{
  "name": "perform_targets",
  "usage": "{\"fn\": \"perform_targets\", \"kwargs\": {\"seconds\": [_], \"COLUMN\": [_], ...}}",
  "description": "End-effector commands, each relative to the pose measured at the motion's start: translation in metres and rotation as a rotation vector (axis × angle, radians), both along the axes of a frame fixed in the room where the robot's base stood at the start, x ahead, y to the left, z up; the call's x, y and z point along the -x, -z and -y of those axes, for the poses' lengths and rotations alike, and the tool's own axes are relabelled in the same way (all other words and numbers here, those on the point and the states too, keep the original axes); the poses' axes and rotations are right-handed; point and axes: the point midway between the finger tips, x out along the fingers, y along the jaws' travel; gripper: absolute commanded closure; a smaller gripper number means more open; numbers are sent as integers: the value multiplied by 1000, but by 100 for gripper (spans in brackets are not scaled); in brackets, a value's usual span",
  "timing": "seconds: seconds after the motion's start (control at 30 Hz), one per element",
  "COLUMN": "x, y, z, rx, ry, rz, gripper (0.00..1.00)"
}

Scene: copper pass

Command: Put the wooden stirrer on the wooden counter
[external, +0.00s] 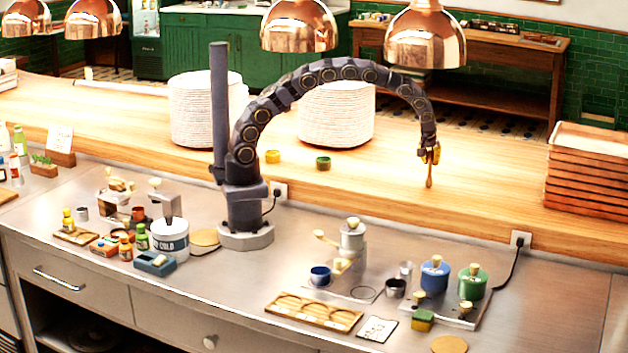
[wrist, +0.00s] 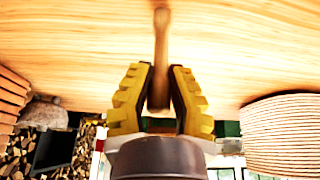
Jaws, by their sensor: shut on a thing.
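The wooden stirrer (external: 429,175) hangs down from my gripper (external: 430,150) in the external view, over the right part of the wooden counter (external: 470,190). In the wrist view the stirrer (wrist: 161,55) runs up between the two yellow fingers of my gripper (wrist: 160,92), which are shut on it. The wooden counter (wrist: 70,45) fills the upper part of the wrist view. I cannot tell whether the stirrer's free end touches the counter or is just above it.
Plate stacks (external: 336,115) stand left of my gripper, and stacked wooden trays (external: 590,180) stand at the right. Two small cups, yellow (external: 272,156) and green (external: 323,163), sit on the counter. Copper lamps (external: 425,40) hang above. The counter around the stirrer is clear.

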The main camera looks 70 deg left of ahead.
Motion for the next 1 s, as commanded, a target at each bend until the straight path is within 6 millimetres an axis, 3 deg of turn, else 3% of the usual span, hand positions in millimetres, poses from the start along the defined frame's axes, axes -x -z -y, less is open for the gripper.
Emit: {"fn": "perform_targets", "kwargs": {"seconds": [0.37,0.4,0.43,0.77,1.0], "x": [0,-1,-1,-1,3], "y": [5,5,5,4,-15], "z": [0,0,0,0,5], "rx": [1,1,1,1,0], "ry": [1,1,1,1,2], "rz": [3,3,3,3,8], "gripper": [100,72,63,63,63]}}
